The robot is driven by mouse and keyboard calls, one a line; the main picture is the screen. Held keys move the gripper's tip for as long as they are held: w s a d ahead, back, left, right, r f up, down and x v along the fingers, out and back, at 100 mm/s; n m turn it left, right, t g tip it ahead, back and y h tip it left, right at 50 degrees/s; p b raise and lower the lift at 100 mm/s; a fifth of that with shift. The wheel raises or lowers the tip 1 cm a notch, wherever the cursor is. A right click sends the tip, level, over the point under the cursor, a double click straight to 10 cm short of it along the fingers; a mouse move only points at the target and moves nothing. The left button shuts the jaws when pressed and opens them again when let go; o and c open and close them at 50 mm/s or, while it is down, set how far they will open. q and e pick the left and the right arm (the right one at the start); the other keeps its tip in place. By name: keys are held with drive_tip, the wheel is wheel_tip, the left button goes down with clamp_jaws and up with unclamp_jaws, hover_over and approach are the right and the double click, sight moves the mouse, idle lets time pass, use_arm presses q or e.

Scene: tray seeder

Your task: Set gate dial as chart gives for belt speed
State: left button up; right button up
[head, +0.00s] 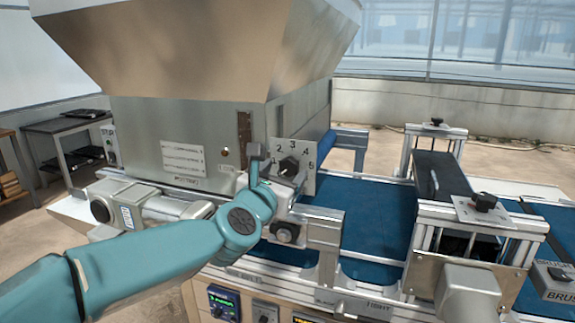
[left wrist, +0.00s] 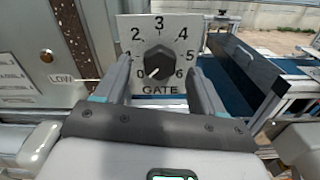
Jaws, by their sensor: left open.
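The gate dial is a black knob (left wrist: 158,62) on a white plate (left wrist: 172,25) marked GATE, with numbers around it. Its white pointer line aims to the lower left, near the 0. The dial plate also shows in the head view (head: 309,158), its knob partly hidden by my gripper. My left gripper (left wrist: 160,72) is open, with one finger on each side of the knob; I cannot tell whether they touch it. In the head view my left gripper (head: 275,172) is in front of the dial. A placard (head: 183,160) on the hopper body has text too small to read.
A blue belt (head: 375,215) runs right of the dial. Beyond it stands a metal frame with a second black knob (head: 484,201). A lit green display (head: 223,303) sits on the front panel, too small to read. A LOW label (left wrist: 61,78) is left of the dial.

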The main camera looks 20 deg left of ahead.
sight(288, 168)
use_arm(q)
drive_tip(key=shift+w+r, duration=0.15)
drive_tip(key=shift+w, duration=0.9)
drive_tip(key=shift+w+p, duration=0.3)
drive_tip(key=shift+w, duration=0.2)
drive_tip(key=shift+s, duration=0.1)
drive_tip(key=shift+c, duration=0.9)
drive_tip(key=c, duration=0.9)
drive_tip(key=shift+m, duration=0.3)
